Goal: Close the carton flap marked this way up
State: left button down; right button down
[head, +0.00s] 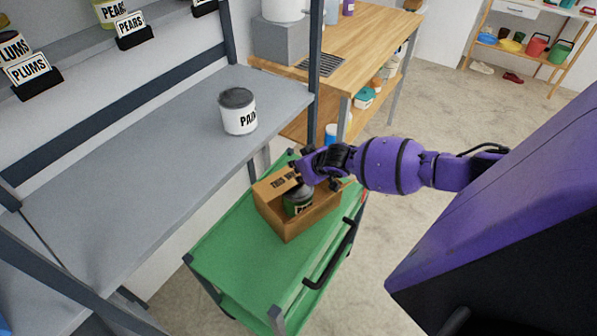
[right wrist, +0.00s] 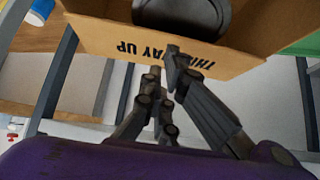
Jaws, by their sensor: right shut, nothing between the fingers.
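An open brown carton (head: 290,228) stands on a green cart. A dark-lidded can (head: 298,206) sits in the carton. My right gripper (head: 304,180) is shut and empty at the flap, hiding part of the print. In the right wrist view the fingertips (right wrist: 172,58) lie in front of the upside-down lettering on the flap (right wrist: 110,42); I cannot tell whether they touch it. My left gripper is not in view.
The green cart (head: 232,258) has a dark handle (head: 332,262) on its right. A grey shelf (head: 130,160) with a paint can (head: 238,112) stands to the left. A wooden workbench (head: 365,45) is behind. The cart top left of the carton is clear.

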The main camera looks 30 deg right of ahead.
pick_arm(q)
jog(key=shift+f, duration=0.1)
